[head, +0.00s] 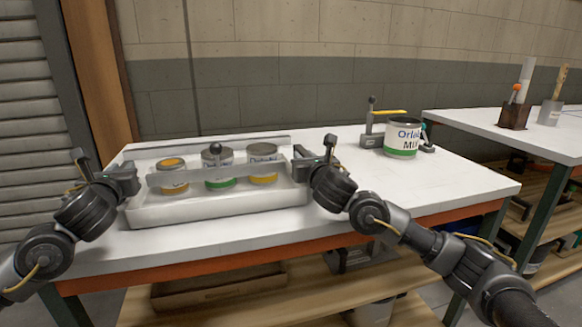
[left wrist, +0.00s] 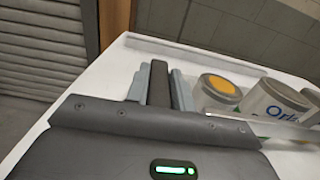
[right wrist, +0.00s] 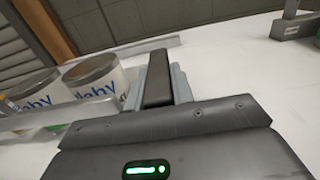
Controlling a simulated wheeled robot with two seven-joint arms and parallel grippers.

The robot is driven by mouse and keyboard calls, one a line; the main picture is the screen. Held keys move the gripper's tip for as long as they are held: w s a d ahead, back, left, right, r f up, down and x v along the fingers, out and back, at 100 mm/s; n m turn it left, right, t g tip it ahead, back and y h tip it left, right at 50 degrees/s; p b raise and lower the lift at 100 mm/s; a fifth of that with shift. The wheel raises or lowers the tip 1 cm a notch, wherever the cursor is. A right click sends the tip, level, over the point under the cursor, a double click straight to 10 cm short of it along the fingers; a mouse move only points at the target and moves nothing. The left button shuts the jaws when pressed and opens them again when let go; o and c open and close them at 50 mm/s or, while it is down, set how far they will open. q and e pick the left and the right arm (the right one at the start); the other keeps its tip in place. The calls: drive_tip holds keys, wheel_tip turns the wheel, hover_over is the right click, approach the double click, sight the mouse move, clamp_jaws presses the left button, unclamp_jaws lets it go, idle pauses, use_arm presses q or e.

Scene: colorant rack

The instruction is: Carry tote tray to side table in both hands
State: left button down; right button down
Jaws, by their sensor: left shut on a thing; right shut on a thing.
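The pale tote tray (head: 215,207) is on or just above the left white-topped table (head: 450,185); I cannot tell if it touches. Several cans stand in it: one with an orange top (head: 172,186), a middle one with a green band (head: 218,184) and a yellow-banded one (head: 263,178). A grey bar crosses in front of them. My left gripper (head: 132,175) is shut on the tray's left end. My right gripper (head: 303,162) is shut on its right end. A second white-topped table (head: 500,128) stands at the right.
A large Orlab MIX can (head: 402,138) and a grey stand with a yellow lever (head: 372,128) are at the table's back right. A brown holder (head: 513,115) and a grey pot (head: 549,112) stand on the second table. The first table's right front is clear.

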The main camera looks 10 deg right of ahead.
use_arm(q)
drive_tip(key=c, duration=1.5)
unclamp_jaws()
drive_tip(key=shift+a, duration=0.1)
use_arm(e)
drive_tip(key=c, duration=1.5)
unclamp_jaws()
drive_tip(key=shift+d, duration=0.1)
use_arm(q)
drive_tip(key=o, duration=0.3)
drive_tip(key=shift+s+r, duration=0.1)
use_arm(e)
drive_tip(key=o, duration=0.3)
drive_tip(key=shift+s+r, duration=0.1)
drive_tip(key=shift+s, duration=0.05)
use_arm(q)
drive_tip(key=shift+s+d, duration=0.2)
drive_tip(key=shift+s, duration=5.75)
